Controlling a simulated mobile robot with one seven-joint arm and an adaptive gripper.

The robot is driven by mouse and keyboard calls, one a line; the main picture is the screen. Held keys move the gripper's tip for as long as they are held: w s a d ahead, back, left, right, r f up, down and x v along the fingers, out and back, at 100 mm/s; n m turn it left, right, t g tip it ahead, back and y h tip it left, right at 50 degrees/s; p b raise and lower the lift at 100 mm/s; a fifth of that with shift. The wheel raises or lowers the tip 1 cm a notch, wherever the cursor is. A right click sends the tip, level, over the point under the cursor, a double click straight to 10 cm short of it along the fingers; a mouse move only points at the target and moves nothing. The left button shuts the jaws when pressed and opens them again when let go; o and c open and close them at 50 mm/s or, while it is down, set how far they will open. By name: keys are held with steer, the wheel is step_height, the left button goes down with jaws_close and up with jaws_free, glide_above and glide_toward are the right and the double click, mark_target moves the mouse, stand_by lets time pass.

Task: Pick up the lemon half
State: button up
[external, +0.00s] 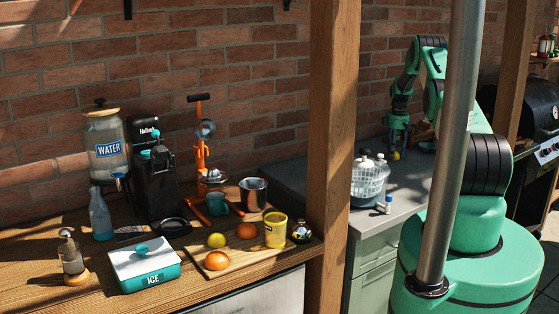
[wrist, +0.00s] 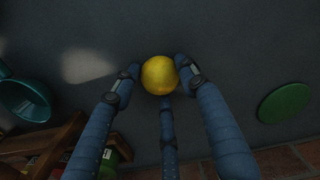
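A yellow, rounded lemon half (wrist: 159,76) sits between my three fingertips in the wrist view, domed side toward the camera. Its cut face is not visible. In the external view it is a small yellow patch (external: 396,155) under my gripper (external: 395,146), at the back of the grey counter. My blue fingers converge around it in the wrist view, where my gripper (wrist: 159,80) has a tip on either side and one below. The tips are at or very near its edge; whether they press on it I cannot tell.
The grey counter (wrist: 220,35) is bare around the lemon half. In the wrist view a green disc (wrist: 285,103) lies right and a teal bowl (wrist: 25,98) left, near a wooden rack (wrist: 42,143). A pale strainer basket (external: 368,182) stands nearer in the external view. A brick wall is behind.

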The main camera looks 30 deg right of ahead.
mark_target(395, 152)
steer(key=shift+c, duration=0.7)
steer(key=shift+r, duration=0.2)
steer(key=shift+r, duration=1.35)
steer(key=shift+s+a+r, duration=0.1)
steer(key=shift+s+r, duration=0.05)
steer(key=shift+r, duration=0.05)
steer(key=s+a, duration=0.3)
steer(key=s, duration=0.1)
steer(key=s+a+r+b, duration=0.1)
steer(key=s+a, duration=0.2)
steer(key=s, duration=0.1)
steer(key=s+a, duration=0.3)
steer(key=s, duration=0.1)
steer(key=shift+s+a+r, duration=0.1)
steer(key=shift+a+r, duration=0.1)
steer(key=shift+a, duration=0.2)
